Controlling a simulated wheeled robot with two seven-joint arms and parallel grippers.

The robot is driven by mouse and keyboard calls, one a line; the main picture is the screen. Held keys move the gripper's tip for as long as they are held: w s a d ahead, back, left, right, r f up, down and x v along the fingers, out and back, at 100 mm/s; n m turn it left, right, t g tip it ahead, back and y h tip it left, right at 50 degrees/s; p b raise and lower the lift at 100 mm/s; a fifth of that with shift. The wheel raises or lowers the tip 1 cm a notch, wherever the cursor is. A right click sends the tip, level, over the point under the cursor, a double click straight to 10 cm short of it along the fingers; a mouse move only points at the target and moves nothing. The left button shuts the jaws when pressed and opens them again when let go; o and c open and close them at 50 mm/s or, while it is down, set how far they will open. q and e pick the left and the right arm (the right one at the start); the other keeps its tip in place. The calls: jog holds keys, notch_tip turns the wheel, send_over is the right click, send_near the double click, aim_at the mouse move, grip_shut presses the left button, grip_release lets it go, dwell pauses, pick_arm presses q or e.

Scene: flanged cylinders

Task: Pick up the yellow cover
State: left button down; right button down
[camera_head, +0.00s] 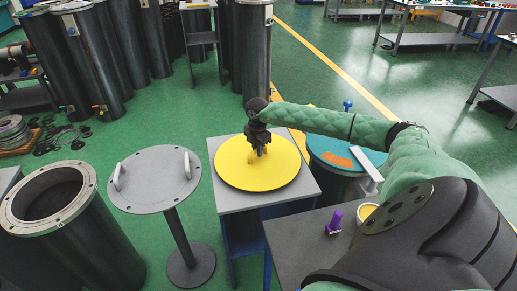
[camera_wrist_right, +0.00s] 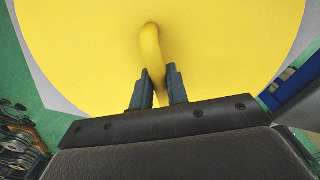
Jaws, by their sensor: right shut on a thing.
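The yellow cover (camera_head: 238,177) is a flat round disc with a raised yellow handle at its middle. In the head view it is on or just over a small grey square table (camera_head: 308,184); I cannot tell whether there is a gap. The cover fills most of the right wrist view (camera_wrist_right: 90,50). My right gripper (camera_head: 259,148) is above the centre of the cover, pointing down. Its two fingers (camera_wrist_right: 159,88) are shut on the yellow handle (camera_wrist_right: 150,45), one on each side. My left gripper is not in view.
A grey flanged lid (camera_head: 155,185) with two handles rests on a stand at left. An open flanged cylinder (camera_head: 75,230) stands left of it. A blue-topped cylinder (camera_head: 325,150) is right of the cover. A dark table (camera_head: 295,245) at front right holds a purple object (camera_head: 335,221).

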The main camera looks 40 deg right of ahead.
jog(key=shift+r+p, duration=0.5)
jog(key=shift+r, duration=1.1)
